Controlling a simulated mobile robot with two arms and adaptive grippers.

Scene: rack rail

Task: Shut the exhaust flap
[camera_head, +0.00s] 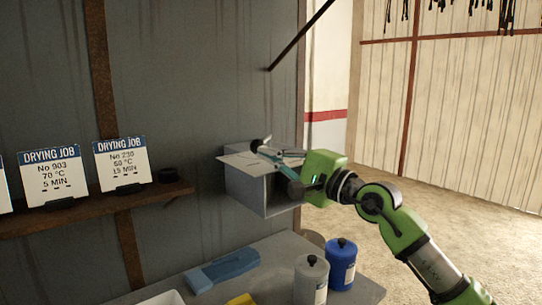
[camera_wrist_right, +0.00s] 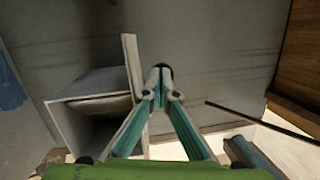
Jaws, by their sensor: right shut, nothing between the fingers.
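The exhaust box (camera_head: 243,190) is a grey metal duct on the dark wall, and its square mouth is open. Its flap (camera_head: 236,160) is a thin light panel standing out over the top of the mouth, so it is open. In the right wrist view the flap (camera_wrist_right: 132,70) shows nearly edge-on beside the box (camera_wrist_right: 75,92). My right gripper (camera_head: 259,147) is shut and empty, just above the flap. In the right wrist view its fingertips (camera_wrist_right: 163,74) are close beside the flap's outer face; I cannot tell whether they touch. My left gripper is out of view.
A shelf (camera_head: 70,208) with drying job cards (camera_head: 122,165) runs along the wall at left. A dark rod (camera_head: 300,36) slants above. The floor at right is clear.

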